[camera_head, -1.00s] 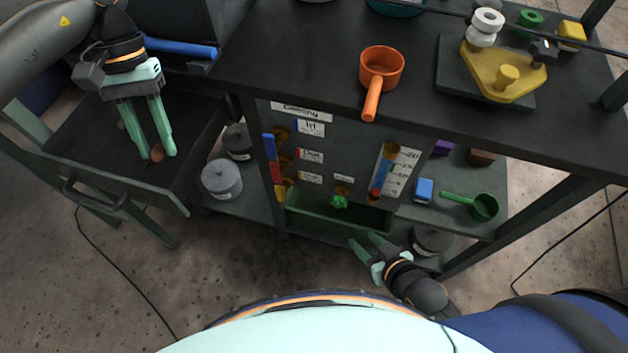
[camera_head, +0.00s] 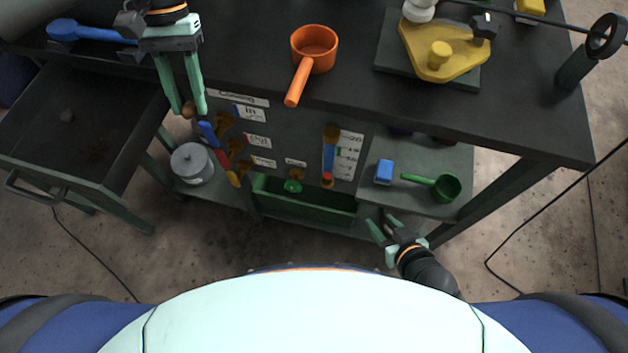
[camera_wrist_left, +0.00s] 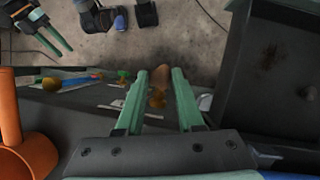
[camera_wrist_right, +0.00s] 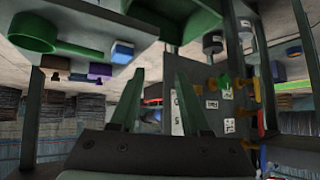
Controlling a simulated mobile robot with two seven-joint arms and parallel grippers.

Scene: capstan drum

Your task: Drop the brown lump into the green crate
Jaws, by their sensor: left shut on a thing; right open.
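The brown lump (camera_head: 189,110) is held between the fingertips of my left gripper (camera_head: 187,108), above the gap between the drawer and the bench front. It also shows in the left wrist view (camera_wrist_left: 160,80) between the two green fingers. The green crate (camera_head: 305,205) is a long trough low at the bench front, right of and below my left gripper. A green knob (camera_head: 292,186) is in front of its back side. My right gripper (camera_head: 381,228) is open and empty, just right of the crate's right end.
An open drawer (camera_head: 85,120) at left holds a small grey lump (camera_head: 67,115). An orange ladle (camera_head: 313,50) sits on the bench top. Blue, red and yellow handles hang on the bench front. A grey pot (camera_head: 192,164) stands left of the crate; a green scoop (camera_head: 445,187) lies on the right shelf.

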